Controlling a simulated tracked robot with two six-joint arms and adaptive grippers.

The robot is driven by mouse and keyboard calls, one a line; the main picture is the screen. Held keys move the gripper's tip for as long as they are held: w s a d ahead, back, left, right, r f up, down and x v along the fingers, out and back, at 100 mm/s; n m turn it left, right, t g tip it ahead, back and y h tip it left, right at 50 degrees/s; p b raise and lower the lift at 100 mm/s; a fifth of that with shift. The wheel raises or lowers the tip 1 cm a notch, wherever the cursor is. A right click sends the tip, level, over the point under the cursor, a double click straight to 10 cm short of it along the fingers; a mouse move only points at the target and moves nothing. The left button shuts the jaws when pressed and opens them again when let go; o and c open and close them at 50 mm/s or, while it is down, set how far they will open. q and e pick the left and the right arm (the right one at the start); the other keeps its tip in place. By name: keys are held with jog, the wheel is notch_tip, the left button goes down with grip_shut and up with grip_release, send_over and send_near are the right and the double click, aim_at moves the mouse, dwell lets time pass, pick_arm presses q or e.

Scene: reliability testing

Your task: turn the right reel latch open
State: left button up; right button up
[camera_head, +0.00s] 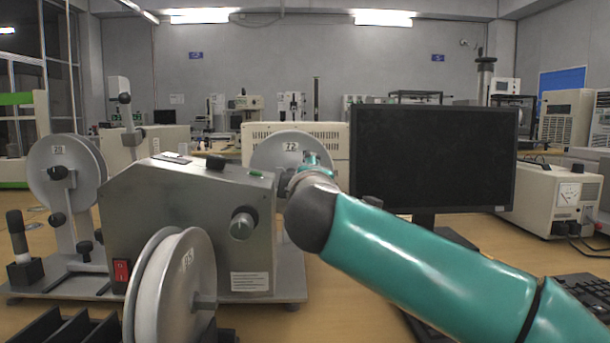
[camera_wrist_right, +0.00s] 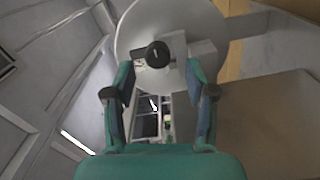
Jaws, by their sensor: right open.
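The right reel (camera_head: 285,147), a grey disc marked 22, stands behind the right end of the grey machine in the head view, partly hidden by my right arm. In the right wrist view the reel (camera_wrist_right: 200,22) fills the top, with its black round latch (camera_wrist_right: 158,54) at the hub. My right gripper (camera_wrist_right: 160,92) is open, its two fingers apart on either side below the latch. The latch lies beyond and between the fingertips, and nothing is held. My left gripper is out of view.
The grey machine housing (camera_head: 190,225) stands on the bench, with the left reel (camera_head: 88,168) at its left. A loose-looking reel (camera_head: 192,285) marked 15 stands in front. A black monitor (camera_head: 435,155) and a white power supply (camera_head: 550,200) stand to the right.

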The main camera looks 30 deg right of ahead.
jog(key=v, duration=0.8)
jog(key=shift+s, duration=0.2)
jog(key=shift+r, duration=0.1)
